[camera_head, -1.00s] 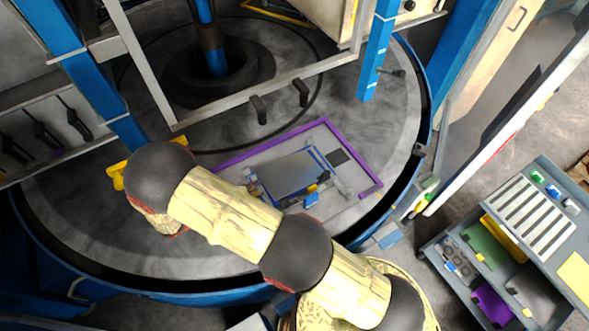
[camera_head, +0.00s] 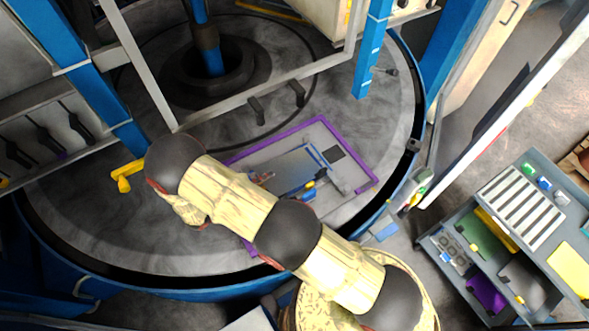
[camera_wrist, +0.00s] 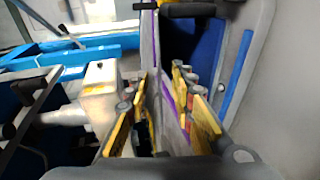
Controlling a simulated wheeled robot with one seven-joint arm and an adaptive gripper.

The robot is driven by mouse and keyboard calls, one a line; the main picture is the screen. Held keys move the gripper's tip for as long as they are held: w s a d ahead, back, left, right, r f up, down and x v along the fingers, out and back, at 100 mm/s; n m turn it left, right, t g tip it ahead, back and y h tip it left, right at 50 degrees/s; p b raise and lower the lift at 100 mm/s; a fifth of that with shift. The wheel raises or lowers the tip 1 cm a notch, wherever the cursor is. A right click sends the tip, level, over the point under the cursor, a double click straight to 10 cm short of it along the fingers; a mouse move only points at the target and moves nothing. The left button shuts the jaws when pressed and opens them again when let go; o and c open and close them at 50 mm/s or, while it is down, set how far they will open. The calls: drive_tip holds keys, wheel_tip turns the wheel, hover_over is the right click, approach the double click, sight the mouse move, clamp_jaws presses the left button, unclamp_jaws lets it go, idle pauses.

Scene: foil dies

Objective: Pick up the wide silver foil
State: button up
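A flat grey, silvery sheet (camera_head: 288,172), which looks like the wide silver foil, lies on the purple-edged board (camera_head: 340,135) on the round table. My arm crosses in front of the board's lower left part. My gripper is hidden in the head view. In the wrist view my gripper (camera_wrist: 160,88) has its yellow fingers apart. A grey surface with a purple line shows between and beyond them; I cannot tell whether it is the board or how near it is. No foil is clearly seen in the fingers.
Blue posts (camera_head: 376,50) and a grey frame bar (camera_head: 270,92) stand over the round table (camera_head: 130,235). A yellow handle-like part (camera_head: 124,176) is left of my arm. A drawer cart (camera_head: 520,215) stands at the right. The table's left front is clear.

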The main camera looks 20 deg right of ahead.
drive_tip(key=shift+c, duration=0.2)
clamp_jaws()
idle(0.5)
